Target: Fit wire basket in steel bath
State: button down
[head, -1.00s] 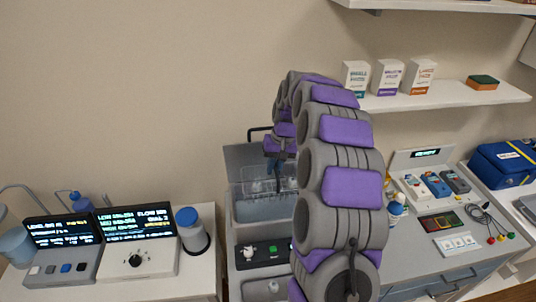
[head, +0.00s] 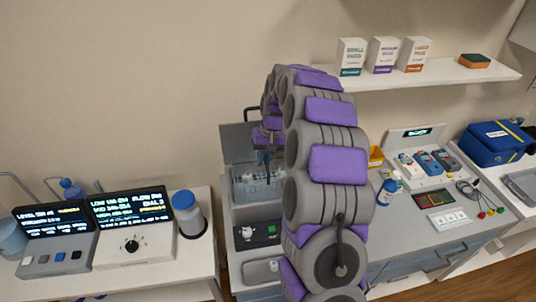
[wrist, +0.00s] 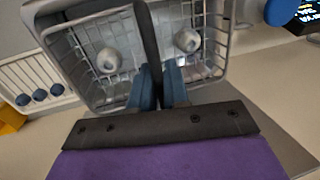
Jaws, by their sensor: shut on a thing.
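My gripper (head: 267,178) points down over the steel bath (head: 258,213). In the wrist view its blue-padded fingers (wrist: 160,88) are shut on the dark handle of the wire basket (wrist: 90,62). The basket also shows in the head view (head: 250,187), at the bath's opening, partly behind my gripper. Two pale rounded items (wrist: 186,40) lie in the basket. The grey bath rim (wrist: 232,22) runs close around the basket's sides. I cannot tell whether the basket rests on the bath's floor; my arm hides the bath's right side.
The bath's raised lid (head: 236,140) stands behind it. Left are a display unit (head: 133,243) and a blue-capped container (head: 187,215). Right are a blue-capped bottle (head: 387,192), a row of handheld devices (head: 428,162) and a blue bag (head: 497,143). A shelf (head: 440,77) holds boxes above.

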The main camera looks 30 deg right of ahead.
jog(key=shift+a, duration=0.1)
jog(key=shift+d+f, duration=0.15)
jog(key=shift+d, duration=1.2)
jog(key=shift+a, duration=1.65)
jog(key=shift+d, duration=0.75)
jog(key=shift+d+p, duration=0.3)
jog(key=shift+d, duration=0.45)
jog(key=shift+a+p, duration=0.3)
jog(key=shift+a, duration=0.2)
jog(key=shift+f, duration=1.15)
dwell(1.8)
